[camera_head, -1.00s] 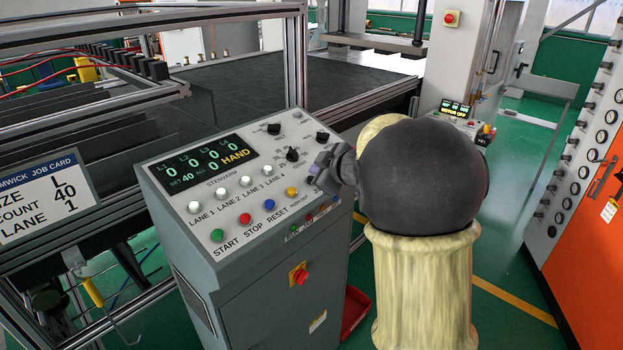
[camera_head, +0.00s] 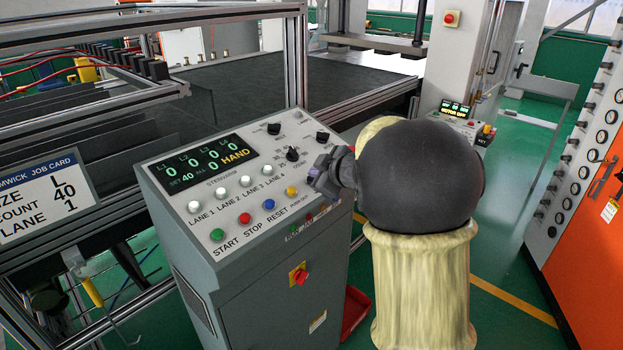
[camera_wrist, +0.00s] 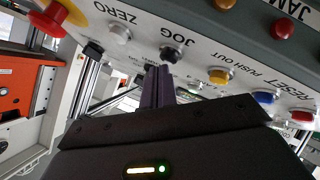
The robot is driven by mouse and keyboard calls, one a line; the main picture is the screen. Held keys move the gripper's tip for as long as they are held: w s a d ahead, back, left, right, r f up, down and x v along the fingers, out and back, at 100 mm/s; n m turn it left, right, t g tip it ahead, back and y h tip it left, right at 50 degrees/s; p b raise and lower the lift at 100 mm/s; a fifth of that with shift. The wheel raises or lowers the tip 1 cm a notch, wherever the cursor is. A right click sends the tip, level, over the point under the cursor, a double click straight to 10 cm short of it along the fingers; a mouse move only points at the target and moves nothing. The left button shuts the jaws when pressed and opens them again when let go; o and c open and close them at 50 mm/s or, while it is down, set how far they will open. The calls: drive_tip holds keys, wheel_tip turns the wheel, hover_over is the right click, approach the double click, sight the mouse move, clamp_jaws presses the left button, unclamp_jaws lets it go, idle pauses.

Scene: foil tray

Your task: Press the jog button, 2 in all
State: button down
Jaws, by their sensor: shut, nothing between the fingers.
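The jog button (camera_wrist: 170,54) is a black cap under the JOG label on the grey control panel (camera_wrist: 245,40), seen upside down in the wrist view. My gripper (camera_wrist: 158,72) is shut and empty, its purple-grey fingertips close to the jog button; I cannot tell whether they touch it. In the head view my gripper (camera_head: 316,177) is over the right part of the panel (camera_head: 185,200) and hides the jog button. The panel display (camera_head: 206,166) reads zeros for the lanes, SET 40, ALL 0 and HAND.
Near the jog button are the white ZERO button (camera_wrist: 119,33), the yellow PUSH OUT button (camera_wrist: 219,75) and the blue RESET button (camera_wrist: 265,97). A red mushroom knob on yellow (camera_wrist: 50,17) sits at the panel's end. Green START (camera_head: 217,235) and red STOP (camera_head: 245,218) are farther left.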

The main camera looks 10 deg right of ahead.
drive_tip(key=shift+w+f, duration=0.1)
drive_tip(key=shift+f, duration=0.35)
idle(0.6)
drive_tip(key=shift+s+d+r+p, duration=0.1)
drive_tip(key=shift+s+r+p, duration=0.1)
drive_tip(key=shift+r+p, duration=0.65)
drive_tip(key=r+p, duration=0.3)
drive_tip(key=s+r+p, duration=0.1)
drive_tip(key=r+p, duration=0.1)
drive_tip(key=shift+s+d, duration=0.1)
drive_tip(key=shift+d, duration=0.3)
drive_tip(key=shift+f, duration=0.1)
idle(2.3)
